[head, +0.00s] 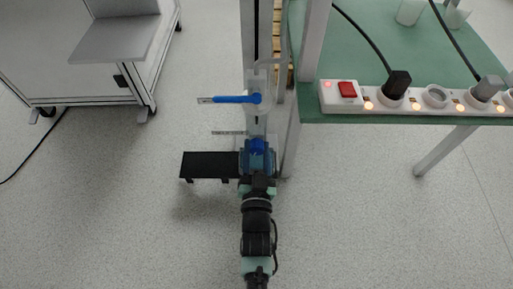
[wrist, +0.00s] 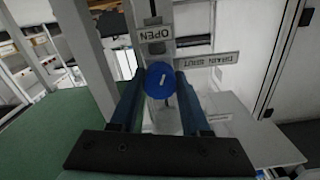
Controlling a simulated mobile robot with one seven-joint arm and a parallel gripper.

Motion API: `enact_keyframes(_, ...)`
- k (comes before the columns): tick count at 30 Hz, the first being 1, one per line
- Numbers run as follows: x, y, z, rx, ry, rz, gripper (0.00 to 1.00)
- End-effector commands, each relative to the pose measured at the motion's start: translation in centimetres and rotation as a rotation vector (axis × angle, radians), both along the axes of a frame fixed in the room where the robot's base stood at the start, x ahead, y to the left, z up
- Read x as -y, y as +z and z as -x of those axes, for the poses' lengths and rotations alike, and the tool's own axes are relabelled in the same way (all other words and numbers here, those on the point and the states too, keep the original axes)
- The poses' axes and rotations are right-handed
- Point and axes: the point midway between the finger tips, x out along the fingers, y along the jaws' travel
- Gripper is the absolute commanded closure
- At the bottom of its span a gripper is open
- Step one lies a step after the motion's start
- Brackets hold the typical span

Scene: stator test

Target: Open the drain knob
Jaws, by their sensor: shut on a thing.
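The drain knob is a round blue knob (wrist: 160,80) with a short white mark on its face, tilted slightly off upright in the wrist view. It also shows in the head view as a small blue shape (head: 257,146), partly hidden by my gripper (head: 258,158). In the wrist view my gripper (wrist: 157,84) has one dark blue finger on each side of the knob and is shut on it.
A blue lever (head: 235,99) sticks out left above the knob in the head view. A black plate (head: 209,165) is left of my gripper. A green table (head: 440,60) with a power strip (head: 375,98) stands at the right. A white cabinet (head: 85,60) is upper left.

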Motion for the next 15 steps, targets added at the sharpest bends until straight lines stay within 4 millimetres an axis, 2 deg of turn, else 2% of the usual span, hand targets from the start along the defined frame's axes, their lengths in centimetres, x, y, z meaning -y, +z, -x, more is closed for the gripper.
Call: enact_keyframes(15, 0.03, -0.02, 0.02, -0.002, 0.0, 0.335, 1.0)
